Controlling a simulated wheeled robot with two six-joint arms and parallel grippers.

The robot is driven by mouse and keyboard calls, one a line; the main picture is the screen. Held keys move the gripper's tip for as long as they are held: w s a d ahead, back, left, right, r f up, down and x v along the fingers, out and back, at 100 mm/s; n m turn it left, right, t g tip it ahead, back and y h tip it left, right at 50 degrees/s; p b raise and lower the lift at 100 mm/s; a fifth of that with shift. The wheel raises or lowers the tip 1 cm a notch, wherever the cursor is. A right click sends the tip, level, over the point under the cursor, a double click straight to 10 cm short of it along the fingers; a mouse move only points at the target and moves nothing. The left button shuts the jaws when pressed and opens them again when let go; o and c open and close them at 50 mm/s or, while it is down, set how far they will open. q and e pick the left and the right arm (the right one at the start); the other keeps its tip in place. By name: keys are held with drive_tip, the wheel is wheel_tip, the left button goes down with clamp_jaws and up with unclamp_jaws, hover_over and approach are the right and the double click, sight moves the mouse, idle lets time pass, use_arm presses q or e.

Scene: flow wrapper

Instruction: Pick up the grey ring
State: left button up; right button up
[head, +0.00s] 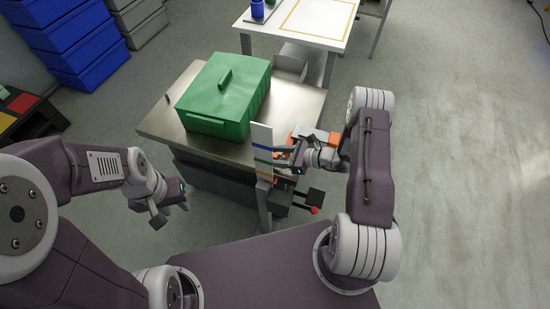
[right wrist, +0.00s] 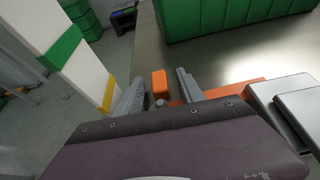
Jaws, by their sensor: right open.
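I cannot make out a grey ring in either view. My right gripper (head: 284,155) is at the front right of the steel-topped table, beside a striped white post. In the right wrist view, its two grey fingers (right wrist: 160,77) are apart, with a small orange block (right wrist: 160,84) showing between them. I cannot tell whether they touch the block. My left gripper (head: 169,207) hangs left of the table, with its fingers apart and nothing seen between them.
A green lidded box (head: 225,95) covers much of the steel table (head: 160,122). The striped white post (head: 262,150) stands at the table's front edge. Orange and grey parts (head: 305,133) lie right of it. A white table (head: 305,22) stands behind, and blue crates (head: 75,45) are at back left.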

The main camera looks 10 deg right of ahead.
clamp_jaws()
